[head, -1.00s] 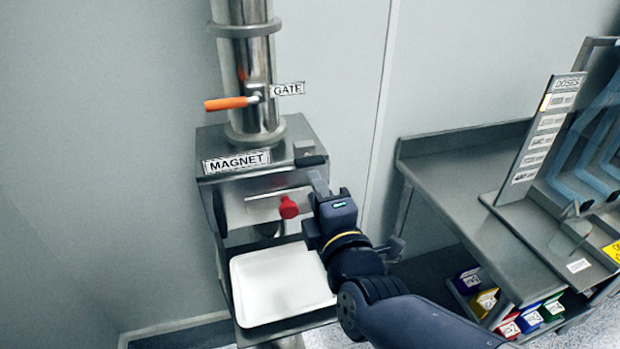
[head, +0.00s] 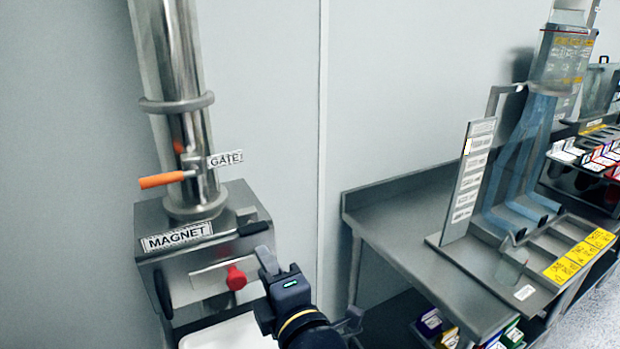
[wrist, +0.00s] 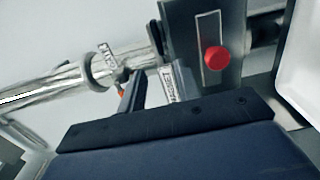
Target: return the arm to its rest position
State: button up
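My gripper (head: 267,260) is in the lower middle of the head view, in front of and to the right of the magnet housing (head: 185,215). One dark finger points up toward the housing. In the wrist view a single dark finger (wrist: 132,92) stands out past the palm, and the other finger cannot be made out, so the opening is unclear. I see nothing held. The red knob (head: 236,278) on the magnet's front plate is just left of my gripper, apart from it; it also shows in the wrist view (wrist: 216,60).
The orange gate handle (head: 162,179) sticks out left from the steel pipe (head: 178,60). A white tray (head: 225,338) lies below the magnet. A steel bench (head: 400,235) with the dose board (head: 471,180) stands at right, coloured bins (head: 432,322) under it.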

aim_at(248, 234)
jog(key=x, duration=0.9)
jog(key=shift+w, duration=0.2)
jog(key=shift+s, duration=0.1)
